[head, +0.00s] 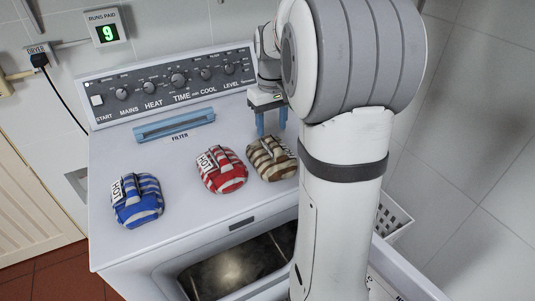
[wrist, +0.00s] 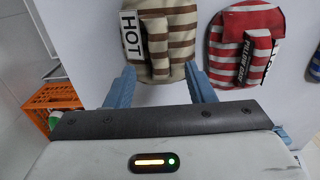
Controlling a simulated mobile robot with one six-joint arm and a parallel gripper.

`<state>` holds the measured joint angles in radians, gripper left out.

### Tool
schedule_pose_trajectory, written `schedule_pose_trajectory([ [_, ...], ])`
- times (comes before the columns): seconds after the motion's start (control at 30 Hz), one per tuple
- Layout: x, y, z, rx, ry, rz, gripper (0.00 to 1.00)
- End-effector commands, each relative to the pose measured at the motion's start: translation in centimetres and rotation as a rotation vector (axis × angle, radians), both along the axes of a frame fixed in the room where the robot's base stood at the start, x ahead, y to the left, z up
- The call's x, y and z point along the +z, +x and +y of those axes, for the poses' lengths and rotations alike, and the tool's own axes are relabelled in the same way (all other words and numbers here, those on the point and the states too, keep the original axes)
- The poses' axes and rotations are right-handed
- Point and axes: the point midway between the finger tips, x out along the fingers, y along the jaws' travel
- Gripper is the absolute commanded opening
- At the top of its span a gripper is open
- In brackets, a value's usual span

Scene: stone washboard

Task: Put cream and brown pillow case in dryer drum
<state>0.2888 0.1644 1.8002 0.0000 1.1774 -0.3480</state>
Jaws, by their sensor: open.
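The cream and brown striped pillow case (head: 270,158) lies folded in a bundle on top of the white dryer, at the right of the row. In the wrist view the pillow case (wrist: 176,45) lies ahead of the fingers and carries a white HOT tag. My gripper (head: 270,124) is open and empty, its blue fingers pointing down just behind the pillow case. In the wrist view my gripper (wrist: 161,72) has its fingers either side of the bundle's near end; I cannot tell whether they touch it. The dryer drum (head: 238,268) shows through an opening in the dryer front, partly hidden by my arm.
A red and white bundle (head: 221,169) lies close left of the pillow case, and a blue and white bundle (head: 137,199) lies farther left. The control panel (head: 165,82) and blue filter handle (head: 174,126) stand behind. A white basket (head: 393,217) is at the right.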

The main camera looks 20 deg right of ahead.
Motion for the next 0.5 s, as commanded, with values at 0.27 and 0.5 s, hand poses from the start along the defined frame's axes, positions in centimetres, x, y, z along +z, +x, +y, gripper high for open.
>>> schedule_pose_trajectory([
  [0.27, -3.6, -0.2, -0.3, -0.015, 0.001, 0.004, 0.49],
  [0.5, -6.3, -0.2, -0.4, -0.019, 0.0, 0.001, 0.49],
])
